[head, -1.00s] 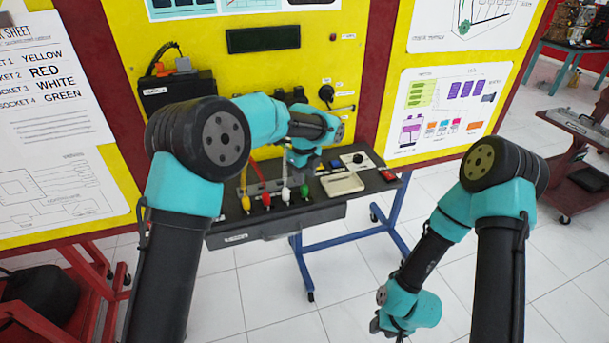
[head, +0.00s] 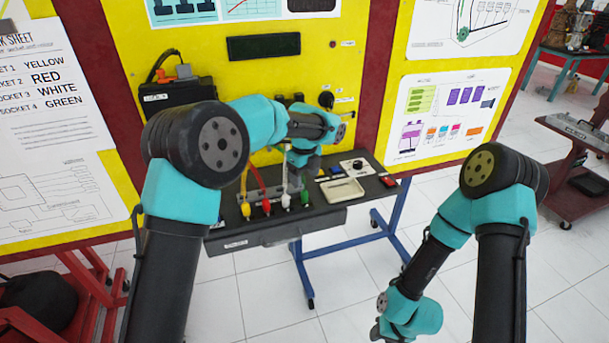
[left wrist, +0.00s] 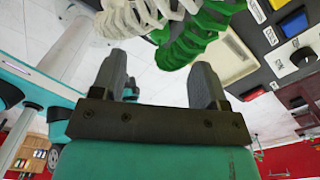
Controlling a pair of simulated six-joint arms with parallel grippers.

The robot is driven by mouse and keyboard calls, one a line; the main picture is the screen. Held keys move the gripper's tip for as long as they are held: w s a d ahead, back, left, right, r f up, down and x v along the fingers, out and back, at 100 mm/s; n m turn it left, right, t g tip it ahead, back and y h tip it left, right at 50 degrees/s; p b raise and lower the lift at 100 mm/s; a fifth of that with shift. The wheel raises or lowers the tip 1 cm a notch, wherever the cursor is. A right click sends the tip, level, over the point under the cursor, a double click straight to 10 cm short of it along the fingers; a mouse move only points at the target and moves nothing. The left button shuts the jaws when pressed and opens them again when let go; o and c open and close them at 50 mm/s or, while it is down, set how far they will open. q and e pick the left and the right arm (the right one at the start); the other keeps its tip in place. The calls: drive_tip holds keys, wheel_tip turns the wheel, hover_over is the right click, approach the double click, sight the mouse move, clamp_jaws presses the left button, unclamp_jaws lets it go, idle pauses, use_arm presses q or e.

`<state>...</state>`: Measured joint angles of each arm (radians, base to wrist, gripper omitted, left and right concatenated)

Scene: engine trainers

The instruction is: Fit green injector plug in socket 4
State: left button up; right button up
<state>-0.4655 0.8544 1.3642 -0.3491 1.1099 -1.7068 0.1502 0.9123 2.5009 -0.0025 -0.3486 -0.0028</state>
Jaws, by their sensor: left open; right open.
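The green plug (head: 305,198) stands at the right end of a row on the dark bench (head: 335,210), beside the white plug (head: 286,200). My left gripper (head: 293,184) is close above and beside the green and white plugs. Green ribbed parts (left wrist: 212,28) and white ribbed parts (left wrist: 150,12) lie just past the fingertips. Socket 4 cannot be told apart under the plugs. My right gripper (head: 378,332) is low at the bottom, away from the bench.
The red plug (head: 266,207) and yellow plug (head: 245,210) stand left of the white one, with cables rising behind. A cream tray (head: 342,190) sits to the right. A sheet (head: 40,95) on the left lists socket 4 as green. The yellow panel (head: 220,75) rises behind.

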use_arm(q)
wheel_tip(320, 180, up, 17)
drive_tip(key=shift+r, duration=0.2)
idle(0.6)
